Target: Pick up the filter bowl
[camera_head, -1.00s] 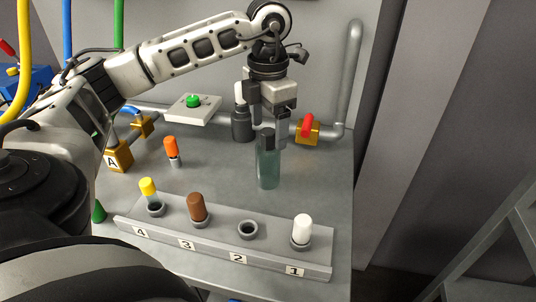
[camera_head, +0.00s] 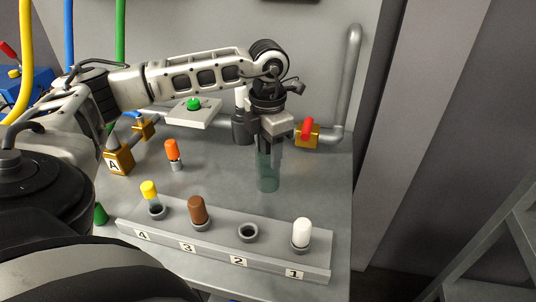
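The filter bowl (camera_head: 267,178) is a clear greenish cylinder standing upright on the grey bench, behind the numbered rack. My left gripper (camera_head: 269,156) points down at its top, with the fingers apart and overlapping the upper part of the bowl in the picture. The fingers hide the bowl's rim, and I cannot tell whether they touch it. My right gripper is not in view.
A grey rack (camera_head: 215,262) in front carries yellow, brown and white cartridges; slot 2 (camera_head: 247,233) is empty. An orange cartridge (camera_head: 172,150) stands at the left. A dark filter housing (camera_head: 241,127) and a red-handled valve (camera_head: 307,132) are behind.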

